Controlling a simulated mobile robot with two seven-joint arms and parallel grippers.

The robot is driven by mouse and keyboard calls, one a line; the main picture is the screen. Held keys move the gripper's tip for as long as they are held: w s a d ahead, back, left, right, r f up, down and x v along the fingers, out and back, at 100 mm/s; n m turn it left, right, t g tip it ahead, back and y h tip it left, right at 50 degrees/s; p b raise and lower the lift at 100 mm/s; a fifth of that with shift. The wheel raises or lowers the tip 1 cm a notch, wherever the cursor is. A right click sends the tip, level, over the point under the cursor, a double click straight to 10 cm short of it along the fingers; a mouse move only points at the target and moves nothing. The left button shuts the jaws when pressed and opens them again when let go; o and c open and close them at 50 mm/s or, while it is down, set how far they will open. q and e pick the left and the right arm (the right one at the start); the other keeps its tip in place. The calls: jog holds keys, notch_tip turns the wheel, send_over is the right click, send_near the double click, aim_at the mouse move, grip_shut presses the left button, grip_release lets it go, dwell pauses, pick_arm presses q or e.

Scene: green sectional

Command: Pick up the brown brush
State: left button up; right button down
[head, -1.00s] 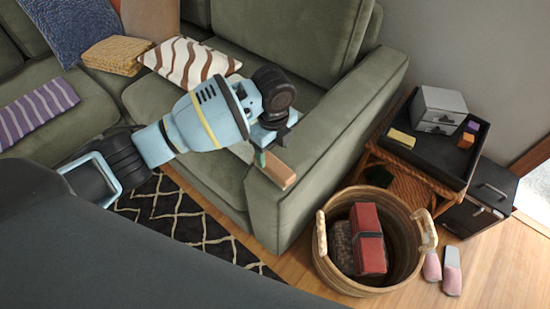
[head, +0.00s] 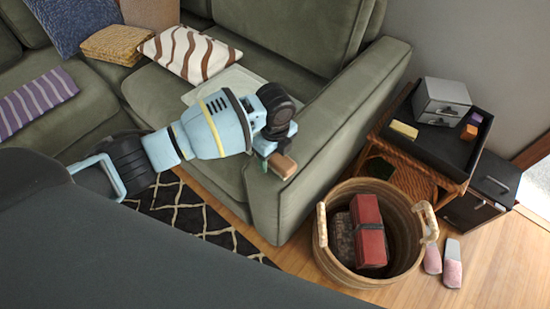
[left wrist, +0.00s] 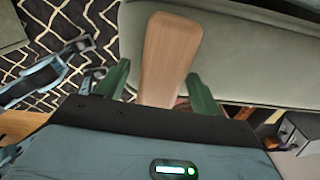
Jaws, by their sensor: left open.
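The brown brush (head: 284,166) rests on the front end of the green sofa's right armrest, its far part hidden by my left gripper. In the left wrist view the brush (left wrist: 172,48) shows as a smooth, light-brown wooden piece with a rounded end. My left gripper (head: 272,156) is just above the armrest at the brush. Its green fingers are open, one on either side of the brush in the left wrist view, with gaps visible at both sides. The brush's lower part is hidden behind the gripper body. My right gripper is not in view.
The green armrest (head: 345,105) lies beneath and beside the gripper. A wicker basket (head: 403,269) with a red bundle (head: 368,230) stands on the floor at right. A side table with a black tray (head: 463,148) is farther right. Pillows (head: 190,53) lie on the sofa.

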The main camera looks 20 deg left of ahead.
pick_arm(q)
jog(key=shift+f, duration=0.2)
jog(key=c, duration=1.1)
